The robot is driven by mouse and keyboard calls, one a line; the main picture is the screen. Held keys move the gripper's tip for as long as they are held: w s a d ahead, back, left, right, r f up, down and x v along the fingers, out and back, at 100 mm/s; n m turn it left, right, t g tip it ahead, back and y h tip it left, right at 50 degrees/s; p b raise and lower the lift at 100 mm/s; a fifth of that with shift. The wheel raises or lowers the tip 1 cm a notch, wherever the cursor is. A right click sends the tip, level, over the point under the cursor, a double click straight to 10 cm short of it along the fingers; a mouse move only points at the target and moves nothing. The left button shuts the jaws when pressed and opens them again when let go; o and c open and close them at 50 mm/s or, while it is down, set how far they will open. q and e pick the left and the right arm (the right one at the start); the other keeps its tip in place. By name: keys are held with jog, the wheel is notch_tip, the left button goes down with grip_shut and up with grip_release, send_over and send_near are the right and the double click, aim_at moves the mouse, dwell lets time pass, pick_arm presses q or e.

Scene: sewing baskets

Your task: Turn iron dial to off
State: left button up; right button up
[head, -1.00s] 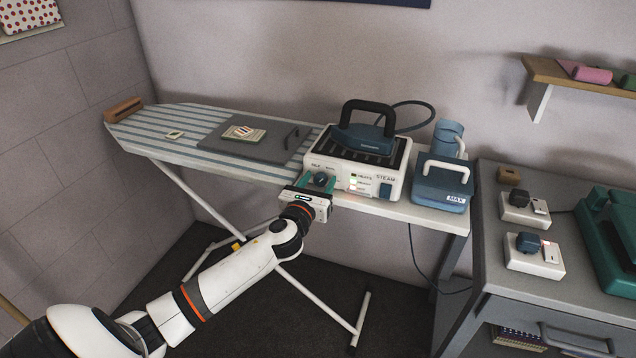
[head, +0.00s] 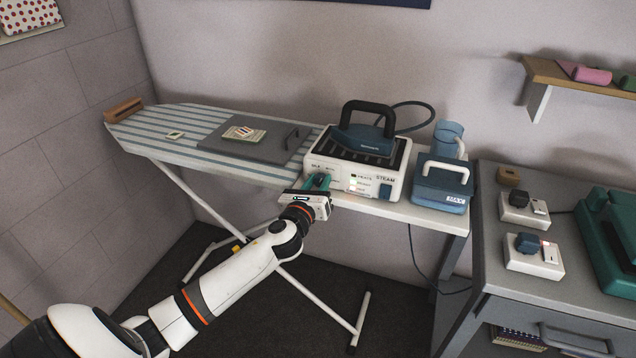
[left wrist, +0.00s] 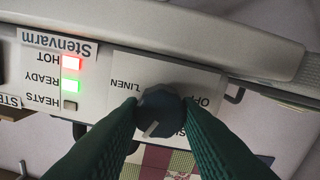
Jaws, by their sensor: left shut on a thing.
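The steam iron station (head: 350,180), a white box with a dark top, stands on the ironing board with the blue iron (head: 365,138) resting on it. My left gripper (head: 319,183) is at the left of its front panel, its green fingers turned and largely hiding the dial. In the left wrist view, upside down, the fingers are shut on the dark dial (left wrist: 160,112), one on each side. Its pale mark points to the lower left, away from the OFF label (left wrist: 205,102) and LINEN (left wrist: 127,84). My right gripper is not in view.
In the left wrist view the HOT light (left wrist: 71,63) is red, the READY light (left wrist: 70,86) green, the HEATS light (left wrist: 70,106) dark. A blue water tank (head: 440,190) stands right of the station. A grey mat (head: 225,142) lies left on the board.

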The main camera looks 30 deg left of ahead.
pick_arm(q)
jog(key=n, duration=0.3)
jog(key=shift+n, duration=0.4)
jog(key=n, duration=0.3)
jog(key=shift+n+p, duration=0.3)
jog(key=n, duration=0.3)
jog(key=shift+a+f+n, duration=0.1)
jog(key=shift+n, duration=0.2)
jog(key=n, duration=0.3)
jog(key=shift+n+p, duration=0.3)
jog(key=shift+p, duration=0.1)
jog(key=n+p, duration=0.1)
jog(key=n, duration=0.4)
jog(key=shift+f, duration=0.1)
jog(key=n+p, duration=0.2)
jog(key=n, duration=0.4)
jog(key=shift+f, duration=0.15)
jog(key=o, duration=1)
